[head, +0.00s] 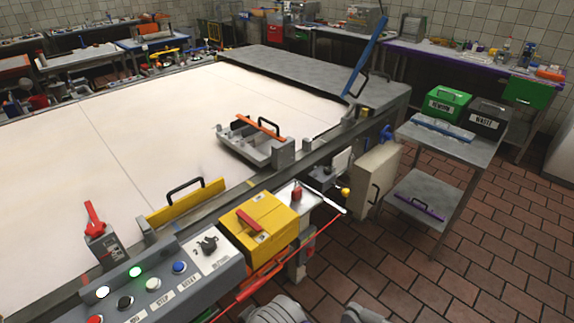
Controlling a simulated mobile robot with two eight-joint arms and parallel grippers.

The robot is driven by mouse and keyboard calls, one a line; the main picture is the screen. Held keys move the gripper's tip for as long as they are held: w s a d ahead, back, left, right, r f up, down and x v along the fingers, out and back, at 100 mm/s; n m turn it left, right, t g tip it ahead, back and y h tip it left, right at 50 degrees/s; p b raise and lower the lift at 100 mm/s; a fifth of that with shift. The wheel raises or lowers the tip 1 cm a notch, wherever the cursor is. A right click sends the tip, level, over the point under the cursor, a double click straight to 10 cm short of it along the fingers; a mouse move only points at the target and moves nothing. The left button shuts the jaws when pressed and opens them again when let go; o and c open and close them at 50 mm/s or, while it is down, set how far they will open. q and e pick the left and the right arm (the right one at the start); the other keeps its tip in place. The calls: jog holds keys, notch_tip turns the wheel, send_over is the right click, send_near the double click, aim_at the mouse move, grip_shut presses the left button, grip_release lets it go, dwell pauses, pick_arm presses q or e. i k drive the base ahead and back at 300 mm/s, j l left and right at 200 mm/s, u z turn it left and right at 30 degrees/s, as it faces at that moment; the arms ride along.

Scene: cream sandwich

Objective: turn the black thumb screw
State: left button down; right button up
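I cannot pick out the black thumb screw for certain. A small dark fitting (323,172) sits at the machine's side, below the grey slotted block (257,140), and is too small to make out. A black knob (207,245) stands on the control panel (190,275) at the lower left; it looks like a selector switch. Rounded grey parts at the bottom edge seem to be mine. Neither gripper shows in the head view.
A yellow box (258,227) is on the machine's near side. A thin red bar (275,262) juts out below it. A grey side table (448,140) at right holds a green bin (446,104) and a black bin (487,118). Tiled floor (425,270) is clear at the lower right.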

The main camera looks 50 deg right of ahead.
aim_at(328, 170)
jog(key=z, duration=1.9)
jog(key=i+l, duration=0.7)
jog(key=i+l+u, duration=0.15)
jog(key=u, duration=0.2)
jog(key=i+l+u, duration=0.15)
jog(key=u, duration=0.2)
jog(key=i+l+u, duration=0.1)
jog(key=l+u, duration=0.25)
jog(key=u, duration=0.65)
